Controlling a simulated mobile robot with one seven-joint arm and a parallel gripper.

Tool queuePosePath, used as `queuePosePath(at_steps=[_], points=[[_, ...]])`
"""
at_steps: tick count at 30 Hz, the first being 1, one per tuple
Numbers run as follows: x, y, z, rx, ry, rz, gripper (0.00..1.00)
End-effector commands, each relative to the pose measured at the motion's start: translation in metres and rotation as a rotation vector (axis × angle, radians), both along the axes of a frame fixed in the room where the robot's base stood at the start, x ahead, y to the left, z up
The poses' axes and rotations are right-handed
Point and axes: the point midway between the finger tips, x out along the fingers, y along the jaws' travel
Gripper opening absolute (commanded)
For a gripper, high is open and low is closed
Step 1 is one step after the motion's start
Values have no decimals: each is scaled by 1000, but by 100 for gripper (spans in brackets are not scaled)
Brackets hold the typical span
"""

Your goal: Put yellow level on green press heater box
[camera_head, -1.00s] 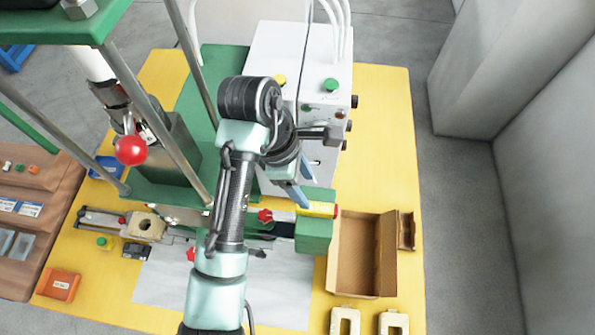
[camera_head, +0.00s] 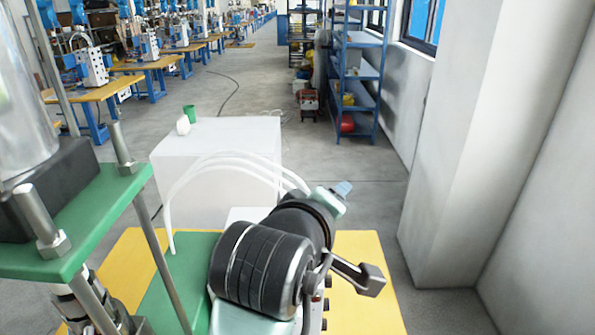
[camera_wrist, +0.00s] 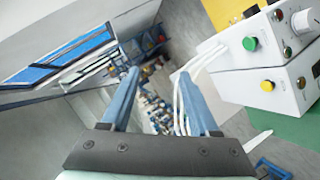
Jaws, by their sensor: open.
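The yellow level shows in neither view now. The white control box (camera_wrist: 265,85), with green and yellow buttons, is at the right of the wrist view and appears to be the green press heater box. In the head view it is mostly hidden behind my arm; a bit of its top (camera_head: 245,214) shows. The green press (camera_head: 100,215) is at the left of the head view. My gripper (camera_wrist: 157,73) is open, with nothing between its blue fingers, and points out into the room. Its fingertip also shows in the head view (camera_head: 343,190).
White hoses (camera_head: 225,160) rise from the box near my gripper. A white cabinet (camera_head: 215,165) stands behind the yellow table (camera_head: 365,295). A grey pillar (camera_head: 465,150) is at the right, and a blue shelf (camera_head: 358,85) stands farther back.

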Motion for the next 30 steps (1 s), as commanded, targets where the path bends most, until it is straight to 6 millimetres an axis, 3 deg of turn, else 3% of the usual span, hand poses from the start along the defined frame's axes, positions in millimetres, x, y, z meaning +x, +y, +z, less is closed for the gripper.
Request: queuePosePath(at_steps=[1, 4, 6, 9, 12, 15, 18, 30], points=[[-1, -10, 48, 80, -205, -27, 61], [-19, -7, 136, 274, -590, 8, 61], [-43, 1, 191, 421, -820, 79, 61], [-85, 17, 248, 618, -1064, 223, 61], [-122, 32, 282, 775, -1207, 364, 61], [-146, 40, 300, 874, -1276, 459, 61], [-156, 44, 306, 917, -1300, 499, 61], [-156, 45, 299, 921, -1299, 500, 61]])
